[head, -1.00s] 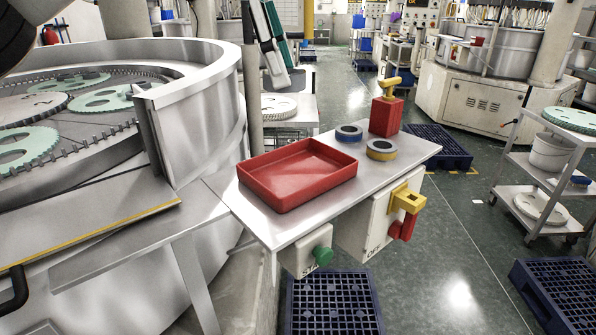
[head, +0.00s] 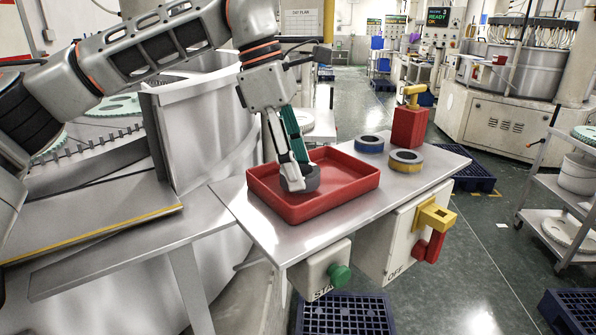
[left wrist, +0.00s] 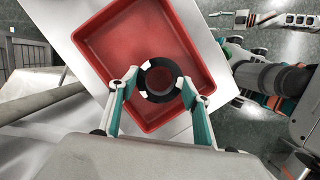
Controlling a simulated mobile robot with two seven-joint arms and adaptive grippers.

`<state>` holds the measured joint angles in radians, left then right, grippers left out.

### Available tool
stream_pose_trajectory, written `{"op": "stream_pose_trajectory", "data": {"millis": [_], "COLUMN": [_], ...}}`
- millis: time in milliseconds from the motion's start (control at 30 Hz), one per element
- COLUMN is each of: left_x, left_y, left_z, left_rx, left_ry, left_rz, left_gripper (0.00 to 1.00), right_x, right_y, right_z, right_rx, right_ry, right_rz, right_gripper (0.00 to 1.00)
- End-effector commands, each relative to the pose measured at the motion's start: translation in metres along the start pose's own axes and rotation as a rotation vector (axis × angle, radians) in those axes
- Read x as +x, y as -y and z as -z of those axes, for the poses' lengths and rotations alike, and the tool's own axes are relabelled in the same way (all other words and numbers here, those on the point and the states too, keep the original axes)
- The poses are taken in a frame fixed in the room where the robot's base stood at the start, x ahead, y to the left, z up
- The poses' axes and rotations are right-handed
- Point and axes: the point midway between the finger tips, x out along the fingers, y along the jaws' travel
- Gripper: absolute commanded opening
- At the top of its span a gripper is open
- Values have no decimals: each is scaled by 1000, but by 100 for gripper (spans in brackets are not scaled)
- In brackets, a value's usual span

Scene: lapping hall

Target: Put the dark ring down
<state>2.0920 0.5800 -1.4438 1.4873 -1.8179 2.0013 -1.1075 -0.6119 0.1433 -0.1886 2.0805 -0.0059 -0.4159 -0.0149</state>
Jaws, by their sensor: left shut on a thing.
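The dark ring (head: 303,180) is between the fingers of my left gripper (head: 295,186), which is shut on it. The ring is at the left part of the red tray (head: 345,189); in the head view I cannot tell whether it touches the tray floor. In the left wrist view the dark ring (left wrist: 160,79) shows between the two fingertips of the left gripper (left wrist: 160,90), over the red tray (left wrist: 106,45). The tray holds nothing else that I can see. My right gripper is not in view.
The tray sits on a metal side table (head: 262,221). A blue ring (head: 370,144), a yellow-banded ring (head: 406,160) and a red block with a yellow top (head: 409,126) stand to its right. A green button (head: 340,277) and a red-yellow switch (head: 434,219) are below the front edge.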

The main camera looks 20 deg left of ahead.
Motion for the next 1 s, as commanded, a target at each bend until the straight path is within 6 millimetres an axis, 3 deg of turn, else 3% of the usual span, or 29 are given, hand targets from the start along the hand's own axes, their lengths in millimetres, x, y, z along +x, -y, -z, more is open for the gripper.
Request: {"op": "stream_pose_trajectory", "data": {"millis": [67,200,467,500,533,867,1000], "left_x": [12,11,13,13,14,14,4], "left_y": [0,0,0,0,0,0,0], "left_z": [4,3,4,4,4,4,3], "left_rx": [-1,-1,0,0,-1,-1,-1], "left_ry": [0,1,1,1,0,0,0], "left_rz": [4,0,0,0,0,1,-2], "left_gripper": [22,22,22,58,64,64,64], "right_x": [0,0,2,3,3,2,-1], "right_y": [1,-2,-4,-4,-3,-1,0], "right_z": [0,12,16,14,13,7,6], "right_rx": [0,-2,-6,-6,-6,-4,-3], "right_ry": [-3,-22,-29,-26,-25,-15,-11], "right_rz": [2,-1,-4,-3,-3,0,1], "right_gripper": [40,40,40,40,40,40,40]}}
